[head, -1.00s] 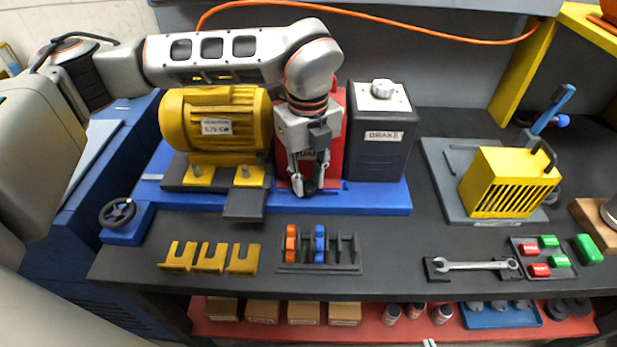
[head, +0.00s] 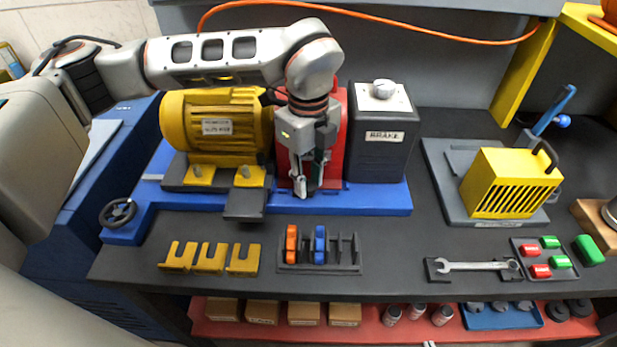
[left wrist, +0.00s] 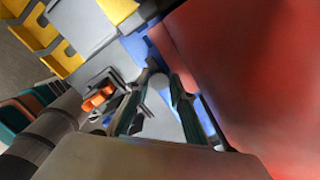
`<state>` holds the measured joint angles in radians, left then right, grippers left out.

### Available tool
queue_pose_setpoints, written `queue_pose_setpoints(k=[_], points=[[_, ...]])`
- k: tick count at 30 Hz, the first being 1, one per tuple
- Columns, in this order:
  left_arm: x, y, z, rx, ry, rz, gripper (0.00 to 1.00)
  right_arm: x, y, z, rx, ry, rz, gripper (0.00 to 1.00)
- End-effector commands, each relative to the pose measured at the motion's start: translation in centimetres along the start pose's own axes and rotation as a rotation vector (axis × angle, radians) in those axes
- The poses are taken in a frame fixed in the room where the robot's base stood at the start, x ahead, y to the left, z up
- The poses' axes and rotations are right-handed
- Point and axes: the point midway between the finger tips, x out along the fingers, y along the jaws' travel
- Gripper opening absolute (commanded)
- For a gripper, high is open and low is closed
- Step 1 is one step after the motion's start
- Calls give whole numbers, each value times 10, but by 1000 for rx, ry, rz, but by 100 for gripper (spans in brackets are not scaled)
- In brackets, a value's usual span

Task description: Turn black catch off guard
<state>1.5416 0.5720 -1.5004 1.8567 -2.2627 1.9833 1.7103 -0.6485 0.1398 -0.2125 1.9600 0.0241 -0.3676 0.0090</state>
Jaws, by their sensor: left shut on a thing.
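The red guard (head: 336,150) stands on the blue base between the yellow motor and the dark brake box in the head view. It fills the right side of the left wrist view (left wrist: 235,80). My left gripper (head: 304,188) points down at the guard's front, low near the blue base. A greyish round end shows between the fingertips in the left wrist view. My right gripper is not in view.
The yellow motor (head: 215,125) is left of my gripper and the brake box (head: 383,140) right. In front lie yellow brackets (head: 208,259), a rack (head: 320,265) with orange and blue tags, and a wrench (head: 472,266). A yellow caged box (head: 512,185) stands right.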

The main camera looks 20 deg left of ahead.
Motion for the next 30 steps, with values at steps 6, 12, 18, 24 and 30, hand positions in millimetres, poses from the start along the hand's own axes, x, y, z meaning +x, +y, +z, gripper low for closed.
queue_pose_setpoints(k=[6, 12, 18, 24, 30], points=[[-1, 0, 0, -1, 0, -1, 40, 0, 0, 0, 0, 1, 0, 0], [0, 0, 0, 0, 0, -1, 40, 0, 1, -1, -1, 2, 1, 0], [-12, -1, 0, 0, -1, -2, 40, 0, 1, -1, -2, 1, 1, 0], [-50, -1, 0, 0, -1, -5, 40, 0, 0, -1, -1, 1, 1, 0], [-89, -1, 1, -1, -2, -5, 40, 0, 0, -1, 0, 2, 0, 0]])
